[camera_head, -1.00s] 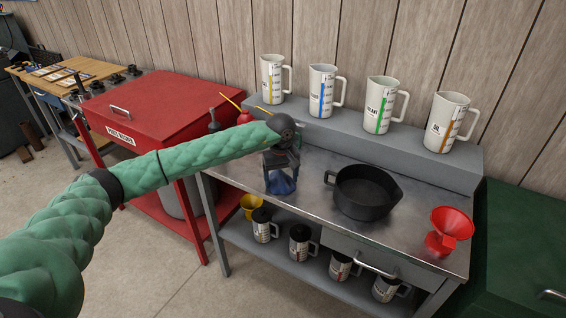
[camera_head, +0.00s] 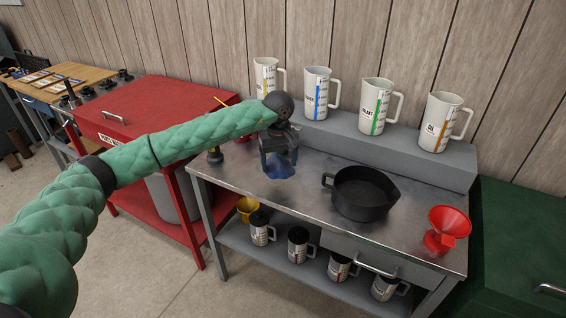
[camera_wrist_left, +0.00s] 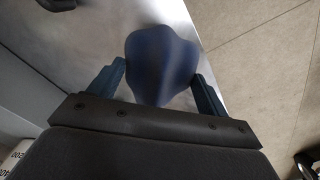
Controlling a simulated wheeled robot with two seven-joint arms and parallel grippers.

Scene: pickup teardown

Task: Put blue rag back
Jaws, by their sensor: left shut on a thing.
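The blue rag (camera_head: 279,170) is at the left part of the metal workbench, directly below my left gripper (camera_head: 279,160). In the left wrist view the rag (camera_wrist_left: 161,64) shows as a dark blue bunched shape between the two fingers of the left gripper (camera_wrist_left: 160,85). The gripper points down and is shut on the rag. Whether the rag touches the bench top is hard to tell. My right gripper is not in view.
A black pan (camera_head: 363,193) and a red funnel (camera_head: 447,230) stand on the workbench (camera_head: 312,205). Several white measuring jugs (camera_head: 318,92) line the raised back shelf. More jugs (camera_head: 298,245) and a yellow funnel (camera_head: 248,208) sit on the lower shelf. A red cabinet (camera_head: 150,110) stands to the left.

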